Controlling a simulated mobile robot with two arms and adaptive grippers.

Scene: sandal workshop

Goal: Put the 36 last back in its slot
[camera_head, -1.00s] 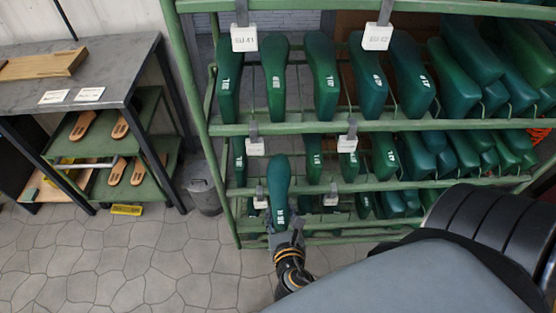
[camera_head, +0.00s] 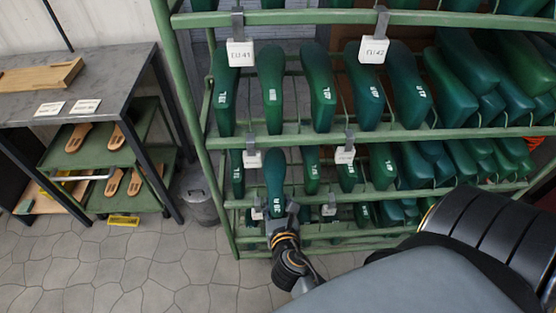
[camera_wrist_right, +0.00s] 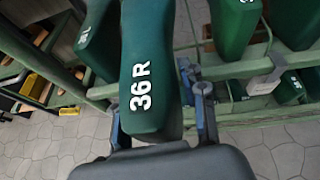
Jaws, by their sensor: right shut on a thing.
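My right gripper (camera_head: 280,219) is shut on a green last, the 36 last (camera_head: 275,180), and holds it upright at the green rack (camera_head: 290,136). In the right wrist view the last (camera_wrist_right: 150,60) reads "36R" and stands between the two fingers of the gripper (camera_wrist_right: 158,110). In the head view it overlaps the middle row, between a last on its left (camera_head: 238,174) and one on its right (camera_head: 312,168). I cannot tell whether it touches the shelf. My left gripper is not in view.
Green lasts fill several rack rows, with white size tags (camera_head: 241,53) on the rails. A grey bin (camera_head: 195,195) stands left of the rack. A workbench (camera_head: 100,85) with sandal soles (camera_head: 117,136) below is at the left. The stone floor (camera_head: 140,265) in front is clear.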

